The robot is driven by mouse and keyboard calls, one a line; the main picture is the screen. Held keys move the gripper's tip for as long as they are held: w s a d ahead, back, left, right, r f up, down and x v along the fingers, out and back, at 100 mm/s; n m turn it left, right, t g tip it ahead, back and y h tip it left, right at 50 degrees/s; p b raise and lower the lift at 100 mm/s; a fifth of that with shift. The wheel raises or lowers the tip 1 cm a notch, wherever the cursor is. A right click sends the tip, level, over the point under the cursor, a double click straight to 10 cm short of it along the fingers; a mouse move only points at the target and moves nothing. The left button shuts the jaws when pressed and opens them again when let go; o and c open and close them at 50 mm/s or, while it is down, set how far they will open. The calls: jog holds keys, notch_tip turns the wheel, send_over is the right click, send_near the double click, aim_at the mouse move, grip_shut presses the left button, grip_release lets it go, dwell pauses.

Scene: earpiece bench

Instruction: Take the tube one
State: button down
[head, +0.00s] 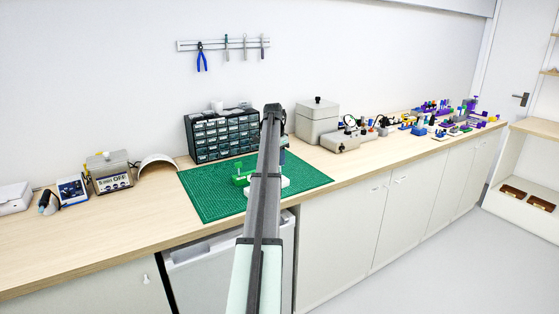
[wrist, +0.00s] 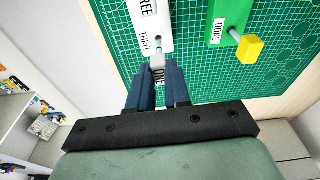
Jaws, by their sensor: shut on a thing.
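My gripper (wrist: 158,70) shows in the wrist view with its two blue fingers shut on a small pale tube (wrist: 158,78). The tube carries a label that seems to read ONE, and much of it is hidden between the fingers. A white block (wrist: 151,18) with THREE labels lies just beyond the fingertips; I cannot tell whether the tube touches it. A green block (wrist: 222,15) marked DONE is to the right, with a yellow cube (wrist: 249,48) on a grey peg. In the head view my arm hides most of the gripper; the green block (head: 242,179) shows left of it.
Both blocks are on a green cutting mat (head: 205,199) on the wooden bench. A dark drawer cabinet (head: 222,136) stands behind the mat, a grey lidded box (head: 317,121) behind right. Small coloured parts crowd the far right. The mat's left part is clear.

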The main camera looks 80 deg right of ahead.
jog(key=shift+r, duration=0.1)
jog(key=shift+r, duration=2.4)
